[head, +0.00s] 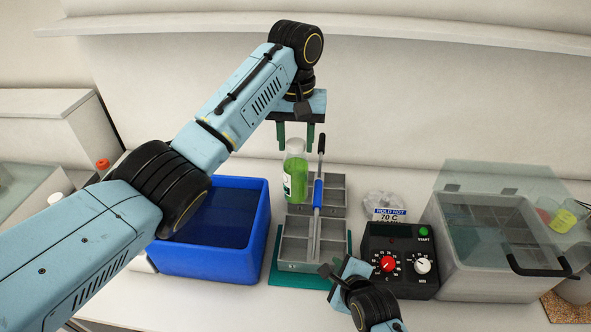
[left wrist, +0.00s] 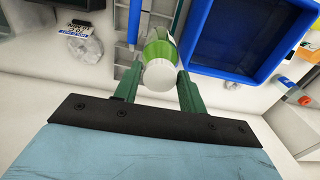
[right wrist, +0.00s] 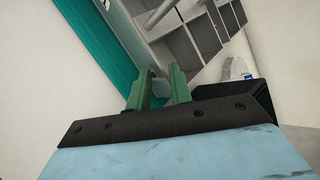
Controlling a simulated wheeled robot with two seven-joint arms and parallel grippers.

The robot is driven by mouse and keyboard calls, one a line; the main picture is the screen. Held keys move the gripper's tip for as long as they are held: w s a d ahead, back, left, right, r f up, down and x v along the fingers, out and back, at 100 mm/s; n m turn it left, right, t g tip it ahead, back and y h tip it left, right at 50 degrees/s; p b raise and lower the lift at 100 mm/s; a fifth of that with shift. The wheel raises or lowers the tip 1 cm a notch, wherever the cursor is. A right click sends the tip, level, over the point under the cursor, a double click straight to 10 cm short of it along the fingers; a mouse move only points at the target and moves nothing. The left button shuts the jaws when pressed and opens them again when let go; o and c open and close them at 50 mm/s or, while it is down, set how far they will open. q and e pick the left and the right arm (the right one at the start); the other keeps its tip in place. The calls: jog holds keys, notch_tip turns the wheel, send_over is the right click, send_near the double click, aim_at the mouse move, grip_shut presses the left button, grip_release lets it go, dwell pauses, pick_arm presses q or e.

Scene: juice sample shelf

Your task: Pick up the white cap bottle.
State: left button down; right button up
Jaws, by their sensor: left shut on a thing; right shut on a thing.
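A bottle with a white cap, green contents and a pale label (head: 295,178) is upright at the back left of the grey divided rack (head: 296,247). My left gripper (head: 296,138) points down from above, shut on the bottle near its cap. In the left wrist view the white cap (left wrist: 160,75) shows between the green fingers. I cannot tell whether its base touches the rack. My right gripper (right wrist: 160,88) is low at the rack's front right corner, shut on what looks like the rack's grey wall.
The rack has a blue-gripped handle (head: 318,192) and sits on a teal mat (head: 278,280). A blue bin (head: 225,262) stands left. A black control box (head: 400,245) and a clear-lidded container (head: 465,265) stand right. A red-capped bottle (head: 103,164) is far left.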

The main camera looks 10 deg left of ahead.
pick_arm(q)
notch_tip(320, 180, up, 11)
jog(key=shift+r, duration=0.2)
pick_arm(e)
jog(key=shift+s+f, duration=0.1)
jog(key=shift+f, duration=0.1)
dwell(0.5)
jog(key=o, duration=0.9)
jog(key=shift+c, duration=0.2)
pick_arm(q)
notch_tip(320, 180, up, 3)
pick_arm(e)
jog(key=shift+r, duration=0.1)
jog(key=shift+r, duration=0.1)
